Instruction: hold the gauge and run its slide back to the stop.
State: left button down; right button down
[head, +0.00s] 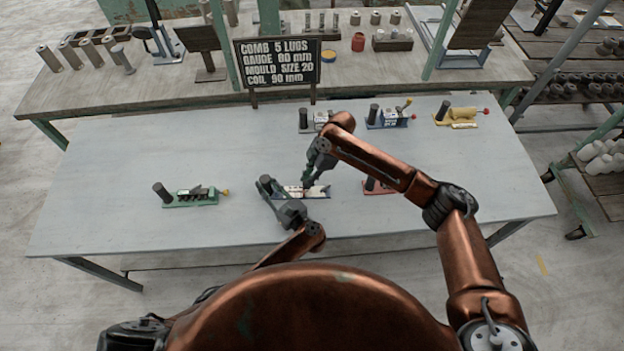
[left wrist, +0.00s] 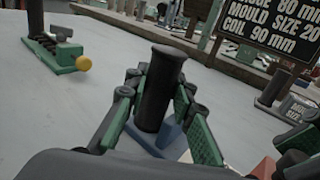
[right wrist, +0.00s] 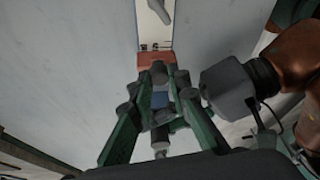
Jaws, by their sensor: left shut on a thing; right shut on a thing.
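The gauge (head: 320,191) has a white scale and a blue base and lies at the table's front middle. Its dark post (left wrist: 158,90) stands upright between the fingers of my left gripper (head: 269,188), which is shut on it. My right gripper (head: 307,183) comes down from above and is shut at the gauge's slide. In the right wrist view a reddish block (right wrist: 155,63) and a small blue part (right wrist: 160,99) show at its fingertips, with the white scale (right wrist: 155,22) running beyond. The fingers hide part of the slide, and I cannot read its position.
A green tool (head: 190,197) lies left on the table (head: 110,190); a red one (head: 378,187) is close at right, partly behind my right arm. Blue (head: 388,118) and yellow (head: 457,117) tools stand at the back. A black sign (head: 277,62) stands behind.

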jog(key=shift+a, duration=1.25)
jog(key=c, duration=1.8)
grip_release()
jog(key=shift+d, duration=0.1)
jog(key=v, duration=1.2)
